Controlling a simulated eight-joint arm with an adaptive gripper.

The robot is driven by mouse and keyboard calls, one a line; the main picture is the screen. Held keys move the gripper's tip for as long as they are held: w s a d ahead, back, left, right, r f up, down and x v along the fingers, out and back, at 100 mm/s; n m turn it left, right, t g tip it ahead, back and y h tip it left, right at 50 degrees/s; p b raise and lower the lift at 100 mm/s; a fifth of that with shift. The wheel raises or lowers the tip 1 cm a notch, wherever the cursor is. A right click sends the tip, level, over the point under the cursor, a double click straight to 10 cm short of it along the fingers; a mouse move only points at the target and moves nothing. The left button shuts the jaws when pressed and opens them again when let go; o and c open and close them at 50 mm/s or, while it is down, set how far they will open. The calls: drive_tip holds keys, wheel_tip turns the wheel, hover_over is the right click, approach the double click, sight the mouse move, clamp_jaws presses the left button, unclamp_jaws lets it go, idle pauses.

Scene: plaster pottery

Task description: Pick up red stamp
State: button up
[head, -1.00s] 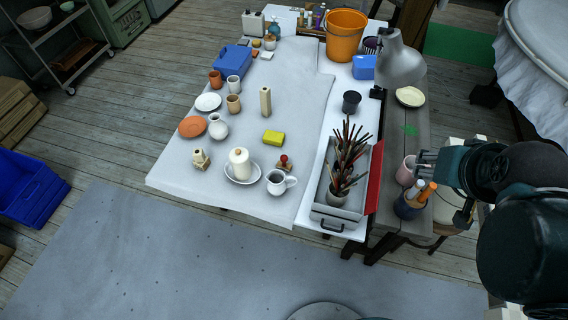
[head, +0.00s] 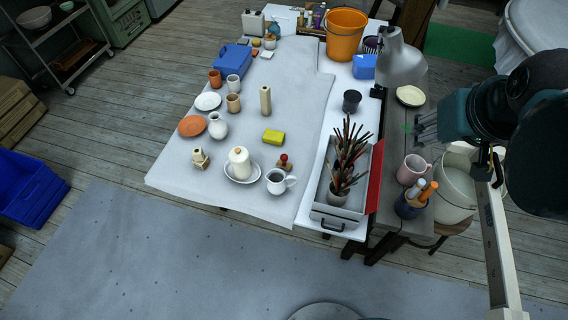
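The red stamp (head: 284,160) stands on the grey cloth near the table's front, a red knob on a brown base. It sits just behind a white mug (head: 278,181) and to the right of a white lidded jar (head: 240,163) on a saucer. My gripper (head: 418,128) is in the air at the right, over the dark side bench, far to the right of the stamp. It points left and holds nothing that I can see. Its finger spread is too small and dark to judge.
A yellow sponge (head: 273,137) lies behind the stamp. A grey toolbox (head: 333,214) with a red lid and a tall pot of brushes (head: 347,165) stand between the stamp and my gripper. Open cloth lies left of the sponge.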

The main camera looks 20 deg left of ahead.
drive_tip(key=w+a+r+n+g+b, duration=0.1)
drive_tip(key=w+a+r+n+g, duration=0.1)
drive_tip(key=w+a+n, duration=0.35)
drive_tip(key=n+g+b, duration=0.4)
drive_tip(key=n, duration=0.5)
hover_over(285, 156)
wheel_tip(285, 156, down, 4)
drive_tip(key=shift+h, duration=0.3)
wheel_tip(285, 156, down, 33)
drive_tip(key=shift+w+a+f, duration=0.1)
drive_tip(key=shift+f, duration=0.65)
drive_tip(key=shift+f, duration=0.1)
drive_tip(key=shift+f, duration=1.2)
